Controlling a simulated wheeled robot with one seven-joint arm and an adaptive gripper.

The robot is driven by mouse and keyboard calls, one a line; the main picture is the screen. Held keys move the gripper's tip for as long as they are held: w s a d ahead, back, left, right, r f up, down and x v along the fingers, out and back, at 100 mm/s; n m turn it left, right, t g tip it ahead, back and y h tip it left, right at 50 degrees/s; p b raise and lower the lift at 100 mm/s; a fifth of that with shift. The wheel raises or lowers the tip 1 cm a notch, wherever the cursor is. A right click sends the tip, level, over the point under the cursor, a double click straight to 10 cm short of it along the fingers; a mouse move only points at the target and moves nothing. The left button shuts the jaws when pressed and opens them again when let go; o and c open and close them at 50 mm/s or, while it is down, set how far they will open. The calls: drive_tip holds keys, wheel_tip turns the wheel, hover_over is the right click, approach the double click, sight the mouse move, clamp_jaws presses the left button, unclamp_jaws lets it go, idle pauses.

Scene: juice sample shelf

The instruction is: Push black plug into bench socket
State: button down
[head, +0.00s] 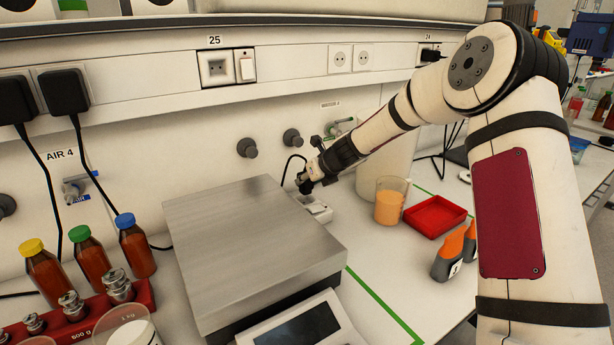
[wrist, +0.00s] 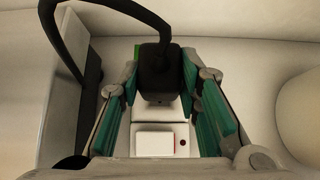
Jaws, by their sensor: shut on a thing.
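My gripper (head: 305,184) is low over the bench behind the steel-topped scale in the head view. In the wrist view its green-padded fingers (wrist: 160,72) are shut on the black plug (wrist: 161,85), one on each side. The plug's cable loops up and to the left. A white box with a rocker switch (head: 318,210) lies on the bench just below the gripper; its white switch (wrist: 154,142) with a red edge shows in the wrist view. The plug covers the part beyond the switch, so I cannot tell whether its pins are in a socket.
The scale (head: 255,240) stands close in front of my gripper. A beaker of orange juice (head: 390,203) and a red tray (head: 436,216) are to the right. A wall socket marked 25 (head: 217,68) is empty. Brown bottles (head: 90,258) stand at the left.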

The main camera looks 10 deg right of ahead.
sight(310, 189)
idle(0.3)
drive_tip(key=shift+f+b, duration=1.5)
drive_tip(key=shift+f, duration=0.5)
idle(1.5)
drive_tip(key=c, duration=1.1)
unclamp_jaws()
